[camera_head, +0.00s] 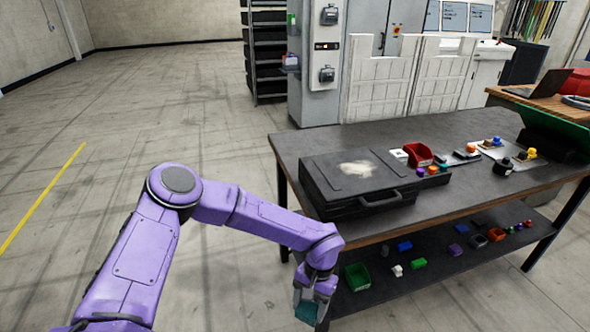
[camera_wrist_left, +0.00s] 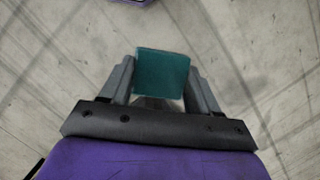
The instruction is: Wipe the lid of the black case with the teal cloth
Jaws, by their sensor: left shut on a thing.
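The black case (camera_head: 333,187) lies closed on the dark table, its handle facing the front edge. A pale dusty smudge (camera_head: 358,169) is on the middle of its lid. My left gripper (camera_head: 314,299) hangs low in front of the table, below the case and apart from it. It is shut on the teal cloth (camera_head: 306,312), which shows as a small folded block between the fingers in the left wrist view (camera_wrist_left: 162,73). My right gripper is not in view.
The dark table (camera_head: 448,205) carries a red bin (camera_head: 418,154), a white block and several small coloured parts right of the case. A lower shelf (camera_head: 447,262) holds a green bin (camera_head: 357,277) and loose parts. The floor at left is clear.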

